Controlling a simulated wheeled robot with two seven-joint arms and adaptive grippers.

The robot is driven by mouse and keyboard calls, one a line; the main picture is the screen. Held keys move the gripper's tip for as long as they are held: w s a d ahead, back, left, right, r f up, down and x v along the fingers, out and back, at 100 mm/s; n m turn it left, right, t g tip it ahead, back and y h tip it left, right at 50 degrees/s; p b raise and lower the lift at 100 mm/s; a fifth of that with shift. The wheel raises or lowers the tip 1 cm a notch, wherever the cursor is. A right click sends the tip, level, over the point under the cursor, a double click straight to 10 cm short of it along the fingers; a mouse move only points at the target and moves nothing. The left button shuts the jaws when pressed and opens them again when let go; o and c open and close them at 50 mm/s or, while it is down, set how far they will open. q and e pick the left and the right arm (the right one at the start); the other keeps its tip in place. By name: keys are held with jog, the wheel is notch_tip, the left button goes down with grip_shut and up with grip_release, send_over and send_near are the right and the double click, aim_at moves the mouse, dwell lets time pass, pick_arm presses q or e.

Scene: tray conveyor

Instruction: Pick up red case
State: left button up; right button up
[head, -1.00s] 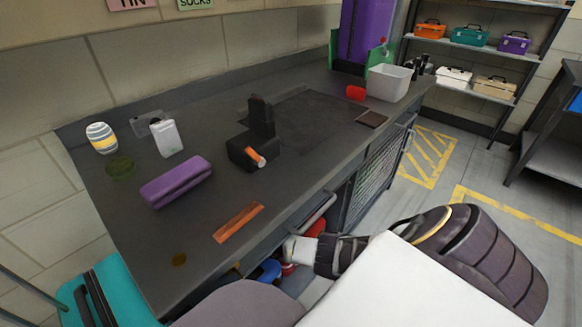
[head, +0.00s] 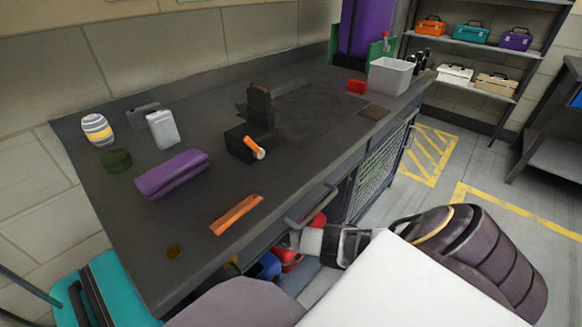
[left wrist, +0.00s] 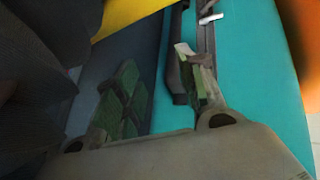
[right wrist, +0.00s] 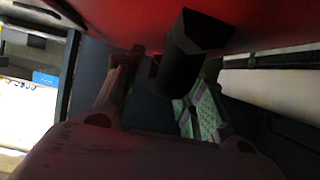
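A red case (right wrist: 245,22) with a dark handle (right wrist: 190,52) fills the top of the right wrist view. In the head view, red parts (head: 318,221) show low beside the bench, partly hidden by my right arm; I cannot tell how they join. My right gripper (right wrist: 160,88) is open, its fingers apart on either side of the dark handle's near end. In the head view its fingertips are hidden. My left gripper (left wrist: 155,90) is open beside a teal case (left wrist: 240,80) and its dark handle; it is out of sight in the head view.
A grey drawer handle (head: 312,208) juts out near my right arm. Blue items (head: 268,265) sit underneath.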

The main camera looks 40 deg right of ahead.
jog(key=shift+c, duration=0.3)
grip_shut()
dwell(0.4)
jog(key=shift+r, duration=0.1)
